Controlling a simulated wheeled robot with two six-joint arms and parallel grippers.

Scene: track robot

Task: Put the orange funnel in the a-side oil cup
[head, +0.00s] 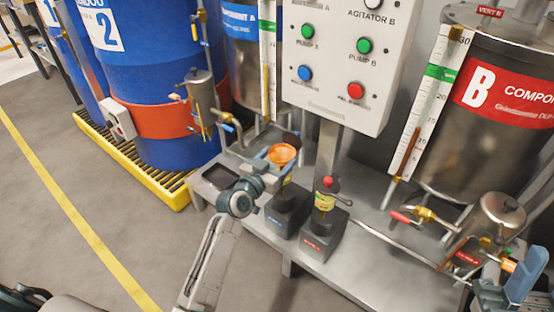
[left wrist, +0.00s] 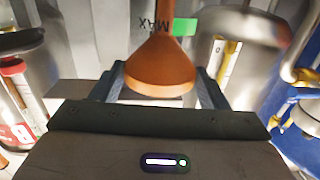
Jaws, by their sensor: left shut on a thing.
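My left gripper (head: 272,154) is shut on the orange funnel (head: 282,154) and holds it wide mouth up above the blue-labelled pump block (head: 288,214). In the left wrist view the funnel (left wrist: 160,68) sits between the two blue fingers (left wrist: 160,88), its narrow stem pointing away from the camera. The a-side oil cup on that block is mostly hidden behind my gripper and the funnel, so I cannot tell whether the stem is in it. My right gripper (head: 508,285) is at the lower right corner, partly cut off; its finger opening is unclear.
The red-labelled pump block (head: 318,240) stands beside, with a yellow cup (head: 325,201) and red knob on top. A black tray (head: 219,178) lies at the bench's left. The control panel (head: 338,97) rises behind. Pipes and valves (head: 425,214) crowd the right.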

